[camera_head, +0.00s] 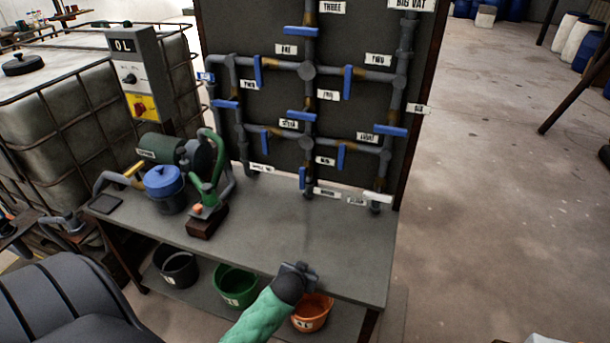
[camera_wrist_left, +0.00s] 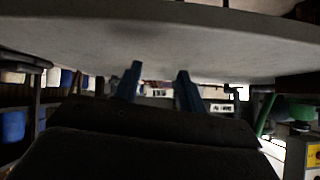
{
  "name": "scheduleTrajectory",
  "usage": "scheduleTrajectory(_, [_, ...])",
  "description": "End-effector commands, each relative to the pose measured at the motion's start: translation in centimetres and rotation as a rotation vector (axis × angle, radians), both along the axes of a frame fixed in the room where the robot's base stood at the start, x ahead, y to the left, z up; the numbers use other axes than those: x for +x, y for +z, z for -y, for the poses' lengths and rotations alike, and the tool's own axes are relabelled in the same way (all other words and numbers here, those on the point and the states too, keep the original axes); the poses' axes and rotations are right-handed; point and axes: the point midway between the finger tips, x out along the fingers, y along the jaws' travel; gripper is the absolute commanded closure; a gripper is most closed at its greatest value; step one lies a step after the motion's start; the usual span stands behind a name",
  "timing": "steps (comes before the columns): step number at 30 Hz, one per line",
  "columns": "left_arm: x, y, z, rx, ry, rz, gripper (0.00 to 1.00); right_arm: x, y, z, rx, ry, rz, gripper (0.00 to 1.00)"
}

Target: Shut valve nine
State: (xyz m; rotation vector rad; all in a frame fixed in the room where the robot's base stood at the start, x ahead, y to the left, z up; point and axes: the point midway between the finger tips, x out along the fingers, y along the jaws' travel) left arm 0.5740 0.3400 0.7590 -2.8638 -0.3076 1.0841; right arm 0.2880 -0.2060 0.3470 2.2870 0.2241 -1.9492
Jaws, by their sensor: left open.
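A dark board (camera_head: 350,32) carries grey pipes with several blue valve handles and small white labels. A label that seems to read NINE (camera_head: 325,160) sits in the lower middle, blurred. The blue handle (camera_head: 341,156) just right of it stands upright, across a level pipe. My left gripper (camera_head: 300,270), on a green-sleeved arm, is at the bench's front edge, well below and in front of that handle. In the left wrist view its two blue fingers (camera_wrist_left: 159,74) are apart with nothing between them. My right gripper is out of view.
The grey bench (camera_head: 270,240) stands below the board. A green pump (camera_head: 207,180) and a blue-lidded pot (camera_head: 164,188) occupy its left part. Black (camera_head: 176,268), green (camera_head: 236,287) and orange (camera_head: 312,312) buckets are below. The bench top's right part is clear.

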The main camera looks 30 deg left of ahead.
Motion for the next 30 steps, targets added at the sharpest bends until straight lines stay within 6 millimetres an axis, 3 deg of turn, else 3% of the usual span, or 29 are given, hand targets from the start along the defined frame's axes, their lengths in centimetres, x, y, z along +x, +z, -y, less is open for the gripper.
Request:
scheduleTrajectory(11, [10.0, 3.4, -7.2, 0.027, 0.057, 0.298, 0.59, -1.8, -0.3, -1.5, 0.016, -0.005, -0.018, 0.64])
scheduleTrajectory(15, [15.5, 6.5, -11.6, 0.032, 0.061, 0.48, 0.59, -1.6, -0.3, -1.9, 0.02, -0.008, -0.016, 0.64])
scheduleTrajectory(18, [18.6, 8.7, -14.2, 0.03, 0.05, 0.592, 0.59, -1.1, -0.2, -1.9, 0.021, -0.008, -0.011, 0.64])
scheduleTrajectory(22, [20.9, 10.7, -16.3, 0.025, 0.032, 0.683, 0.59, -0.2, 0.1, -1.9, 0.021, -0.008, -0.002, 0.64])
scheduleTrajectory(30, [22.8, 11.8, -17.4, 0.02, 0.02, 0.723, 0.59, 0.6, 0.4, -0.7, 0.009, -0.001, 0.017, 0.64])
